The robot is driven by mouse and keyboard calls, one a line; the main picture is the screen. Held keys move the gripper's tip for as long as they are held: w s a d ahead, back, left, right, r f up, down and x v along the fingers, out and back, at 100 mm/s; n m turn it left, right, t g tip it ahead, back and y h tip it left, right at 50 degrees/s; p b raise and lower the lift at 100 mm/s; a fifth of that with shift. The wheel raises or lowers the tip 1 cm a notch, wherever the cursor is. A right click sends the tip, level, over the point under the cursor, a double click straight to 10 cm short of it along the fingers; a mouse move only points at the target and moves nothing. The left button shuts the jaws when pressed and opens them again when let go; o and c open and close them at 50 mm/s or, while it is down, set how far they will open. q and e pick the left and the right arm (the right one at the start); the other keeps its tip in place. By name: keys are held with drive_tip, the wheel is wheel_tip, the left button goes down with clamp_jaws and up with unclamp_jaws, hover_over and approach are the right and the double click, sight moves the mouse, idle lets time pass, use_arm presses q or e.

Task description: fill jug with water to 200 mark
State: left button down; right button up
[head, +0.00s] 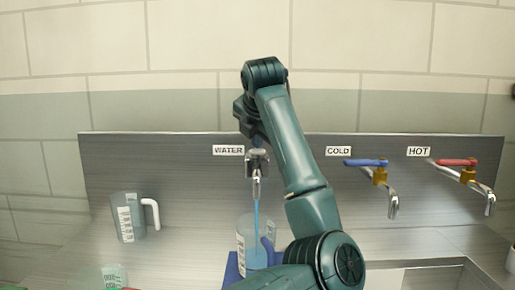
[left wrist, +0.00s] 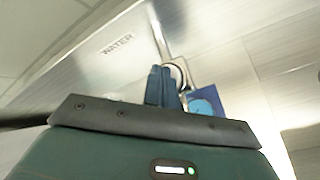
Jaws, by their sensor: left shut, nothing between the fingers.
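The WATER tap (head: 256,183) is on the steel back panel, and a blue stream runs down from its spout. My right gripper is not in view.
Another clear jug (head: 128,217) with a white handle stands at left. A further clear container (head: 114,276) is at the lower left edge. The blue-handled COLD tap (head: 380,176) and red-handled HOT tap (head: 467,174) are at right, above a sink basin (head: 430,264). A blue mat (head: 232,270) lies under the jug.

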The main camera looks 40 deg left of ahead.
sight(258, 151)
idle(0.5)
use_arm(q)
drive_tip(key=shift+r+p, duration=0.65)
drive_tip(key=shift+r, duration=0.2)
drive_tip(key=shift+r, duration=0.1)
drive_tip(key=shift+r+p, duration=1.85)
drive_tip(key=shift+r, duration=0.6)
